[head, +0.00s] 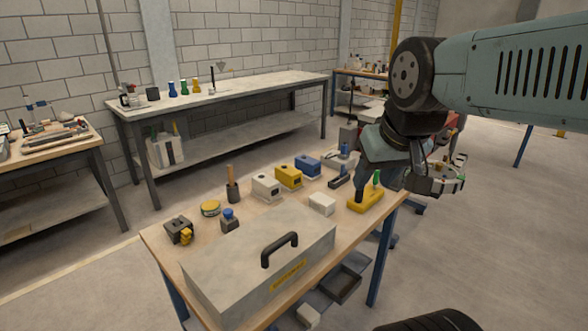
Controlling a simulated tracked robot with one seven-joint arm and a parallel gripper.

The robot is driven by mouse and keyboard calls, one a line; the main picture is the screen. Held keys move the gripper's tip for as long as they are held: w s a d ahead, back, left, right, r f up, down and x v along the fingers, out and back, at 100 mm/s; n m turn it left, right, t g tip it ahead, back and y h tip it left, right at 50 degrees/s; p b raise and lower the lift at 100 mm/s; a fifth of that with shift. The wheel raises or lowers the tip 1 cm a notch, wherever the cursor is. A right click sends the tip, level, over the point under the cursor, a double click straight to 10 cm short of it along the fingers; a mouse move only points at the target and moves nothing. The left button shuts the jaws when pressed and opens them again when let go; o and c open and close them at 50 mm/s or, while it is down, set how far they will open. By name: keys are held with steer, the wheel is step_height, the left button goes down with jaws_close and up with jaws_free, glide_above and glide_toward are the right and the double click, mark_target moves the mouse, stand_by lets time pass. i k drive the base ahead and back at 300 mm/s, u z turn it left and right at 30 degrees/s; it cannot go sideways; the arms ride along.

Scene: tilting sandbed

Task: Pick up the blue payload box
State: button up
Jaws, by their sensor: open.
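The blue payload box (308,166) sits at the back of the wooden workbench (160,238). It stands just behind and right of a yellow box of like shape. Nothing is in contact with it from my gripper. My gripper (457,176) hangs at the right, past the right end of the bench, well to the right of the blue box. It is open, and I see nothing held in it. My own wrist hides part of the bench's back right corner.
The yellow box (288,177) and a white box (266,187) stand in line with the blue one. A white block (321,204), a yellow tool (364,201) and a dark tool (339,178) lie nearby. A large grey case (225,270) with a black handle fills the front.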

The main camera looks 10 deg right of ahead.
mark_target(311, 167)
steer(key=z, duration=0.45)
steer(key=i, duration=1.05)
steer(key=u, duration=0.45)
